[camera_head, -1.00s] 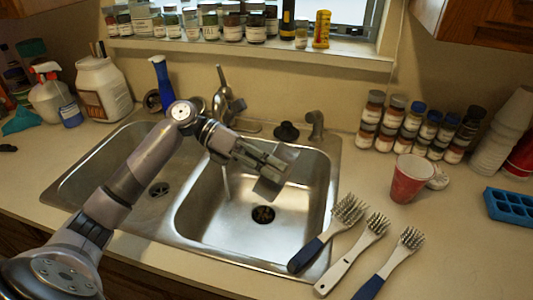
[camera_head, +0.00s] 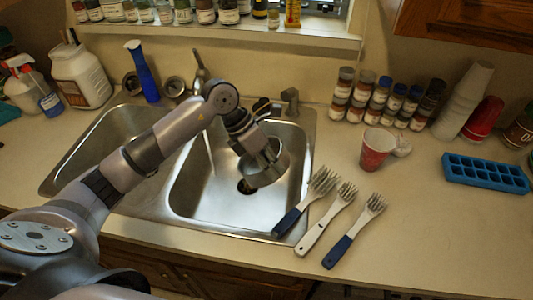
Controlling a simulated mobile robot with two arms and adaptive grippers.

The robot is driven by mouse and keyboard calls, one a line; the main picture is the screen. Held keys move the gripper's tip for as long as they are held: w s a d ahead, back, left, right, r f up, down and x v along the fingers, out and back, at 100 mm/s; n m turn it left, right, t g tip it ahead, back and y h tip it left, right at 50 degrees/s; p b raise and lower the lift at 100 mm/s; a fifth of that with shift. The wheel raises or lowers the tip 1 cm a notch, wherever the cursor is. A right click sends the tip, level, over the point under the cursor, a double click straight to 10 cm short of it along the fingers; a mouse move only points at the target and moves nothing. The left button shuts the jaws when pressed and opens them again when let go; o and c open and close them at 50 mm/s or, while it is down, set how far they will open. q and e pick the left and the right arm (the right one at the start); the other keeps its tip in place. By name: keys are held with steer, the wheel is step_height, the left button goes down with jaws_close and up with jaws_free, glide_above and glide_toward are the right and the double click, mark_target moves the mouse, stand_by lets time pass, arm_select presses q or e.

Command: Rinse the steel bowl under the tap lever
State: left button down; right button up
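The steel bowl (camera_head: 270,175) is tilted and held over the right sink basin, above the drain. My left gripper (camera_head: 261,156) is shut on its rim; the arm hides part of the bowl. The tap lever (camera_head: 200,65) rises behind the sink, left of the bowl, and the arm partly covers the tap's lower part. A thin pale streak, perhaps water, shows in the right basin (camera_head: 202,188) left of the bowl. My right gripper is not in view.
Several brushes (camera_head: 325,215) lie on the counter right of the sink. A red cup (camera_head: 376,150), spice jars (camera_head: 385,100) and a blue ice tray (camera_head: 485,172) stand farther right. A blue bottle (camera_head: 143,72) and white jug (camera_head: 80,75) stand behind the left basin.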

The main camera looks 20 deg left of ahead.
arm_select(q)
step_height(320, 180, down, 7)
steer(key=y+b, duration=0.1)
steer(key=y, duration=0.5)
steer(key=shift+d+r+g+b, duration=0.15)
steer(key=shift+d+g+b, duration=0.2)
steer(key=shift+g+b, duration=0.05)
